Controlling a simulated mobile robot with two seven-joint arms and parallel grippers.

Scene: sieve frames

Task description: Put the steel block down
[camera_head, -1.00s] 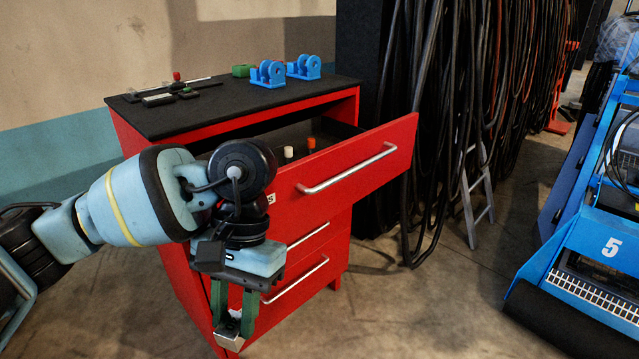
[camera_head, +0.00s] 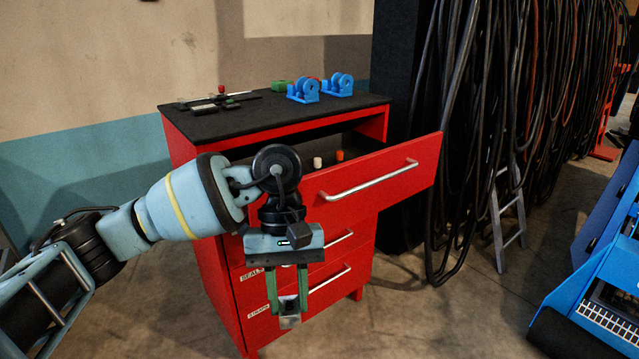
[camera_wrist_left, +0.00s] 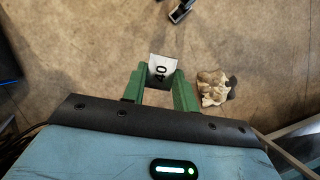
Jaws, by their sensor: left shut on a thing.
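The steel block (camera_head: 289,311) is a small grey metal piece held between the green fingers of my left gripper (camera_head: 288,296). My right gripper is not in view.
The cabinet's top drawer (camera_head: 400,180) stands open, with a white and an orange piece inside. Blue reel-like parts (camera_head: 338,85) and tools stand on the black top (camera_head: 290,115). Black cables (camera_head: 480,120) hang behind. A crumpled beige thing (camera_wrist_left: 213,87) lies on the floor.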

